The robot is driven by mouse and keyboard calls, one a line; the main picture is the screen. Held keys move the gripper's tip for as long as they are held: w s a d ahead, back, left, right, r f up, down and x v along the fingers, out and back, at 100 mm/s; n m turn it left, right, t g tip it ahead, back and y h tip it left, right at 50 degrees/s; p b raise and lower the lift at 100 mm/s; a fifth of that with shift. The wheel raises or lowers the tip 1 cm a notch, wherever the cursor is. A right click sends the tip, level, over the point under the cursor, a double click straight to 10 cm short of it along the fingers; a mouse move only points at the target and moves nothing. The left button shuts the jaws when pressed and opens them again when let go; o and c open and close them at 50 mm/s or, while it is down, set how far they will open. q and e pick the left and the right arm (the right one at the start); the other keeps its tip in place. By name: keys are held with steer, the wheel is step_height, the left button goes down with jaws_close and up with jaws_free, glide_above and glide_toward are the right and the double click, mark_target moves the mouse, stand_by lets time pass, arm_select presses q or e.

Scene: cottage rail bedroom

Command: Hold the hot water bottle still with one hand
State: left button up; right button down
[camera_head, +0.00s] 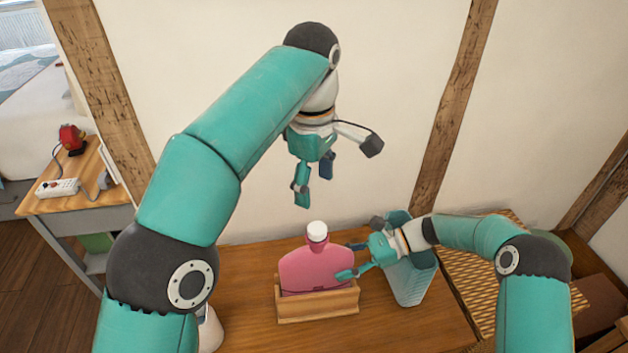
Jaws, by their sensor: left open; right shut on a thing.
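A pink hot water bottle (312,268) with a white cap (317,231) stands upright in a low wooden holder (320,306) on the wooden table. My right gripper (350,260) comes in from the right and is shut on the bottle's right side, near its shoulder. One finger shows in front of the bottle; the other is partly hidden. My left gripper (316,186) hangs above the bottle's cap, open and empty, with its fingers pointing down and apart from the bottle.
A light teal basket (412,278) stands right of the bottle, behind my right gripper. A woven surface (470,275) lies further right. The wooden tabletop (250,285) is clear left of the holder. At the far left, a side table holds a white power strip (58,187) and a red object (72,138).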

mark_target(316, 227)
arm_select(q)
steer(key=shift+f, duration=0.1)
steer(key=f, duration=1.2)
steer(key=shift+w+d, duration=0.15)
steer(key=shift+w, duration=0.1)
steer(key=shift+c, duration=0.3)
